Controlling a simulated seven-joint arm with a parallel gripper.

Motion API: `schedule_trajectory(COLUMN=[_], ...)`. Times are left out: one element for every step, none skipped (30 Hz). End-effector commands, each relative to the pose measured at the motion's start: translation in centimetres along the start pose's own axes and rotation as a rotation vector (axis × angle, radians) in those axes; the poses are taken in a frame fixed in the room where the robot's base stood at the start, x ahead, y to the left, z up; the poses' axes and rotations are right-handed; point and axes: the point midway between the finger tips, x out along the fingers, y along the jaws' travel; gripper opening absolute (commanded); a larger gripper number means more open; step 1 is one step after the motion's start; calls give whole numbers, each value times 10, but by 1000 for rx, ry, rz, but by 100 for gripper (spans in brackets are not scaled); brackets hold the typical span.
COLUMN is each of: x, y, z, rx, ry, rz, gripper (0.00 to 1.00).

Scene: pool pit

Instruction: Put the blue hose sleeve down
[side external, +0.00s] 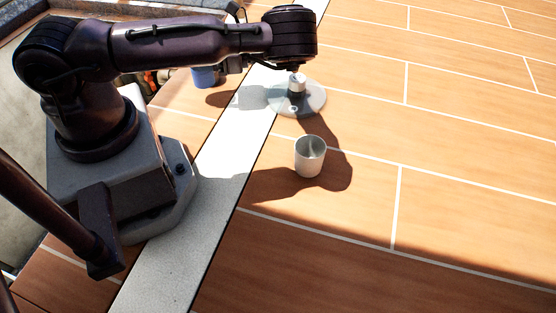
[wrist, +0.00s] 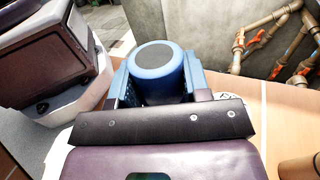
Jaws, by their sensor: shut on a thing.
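The blue hose sleeve (wrist: 152,76) is a short blue cylinder with a dark grey round end facing the wrist camera. My gripper (wrist: 157,82) is shut on it, with a blue finger against each side. In the side view part of the blue sleeve (side external: 205,78) shows below my forearm, beside a shadow on the tan tiles. My forearm hides its upper part and my fingers there. I cannot tell whether its lower end touches the floor.
A clear round disc (side external: 312,104) with a metal fitting (side external: 297,85) lies by the pale strip (side external: 222,165). A whitish cup (side external: 310,158) stands upright nearer the camera. Pipes with orange handles (wrist: 262,38) run along the concrete wall (wrist: 218,35). Tiles at right are clear.

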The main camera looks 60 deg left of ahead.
Motion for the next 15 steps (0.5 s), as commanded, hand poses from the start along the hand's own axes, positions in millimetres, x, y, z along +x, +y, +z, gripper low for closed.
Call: schedule_trajectory(x=[-2, -4, -7, -10, -12, -16, -20, -24, -31, -37, -42, -50, -56, -62, -71], y=[8, 13, 22, 28, 37, 46, 56, 65, 79, 91, 102, 117, 128, 140, 155], z=[-5, -6, -10, -11, -13, -14, -16, -16, -15, -15, -13, -10, -8, -4, 2], rx=[6, 7, 7, 10, 9, 10, 12, 13, 15, 16, 15, 15, 13, 13, 11], ry=[11, 10, 12, 10, 12, 10, 10, 10, 7, 7, 5, 3, 1, 0, -2], rz=[105, 163, 256, 323, 398, 496, 580, 665, 789, 885, 970, 1076, 1151, 1223, 1315], gripper=[20, 20, 20, 20, 20, 20, 20, 20, 20, 20, 20, 20, 20, 20, 20])
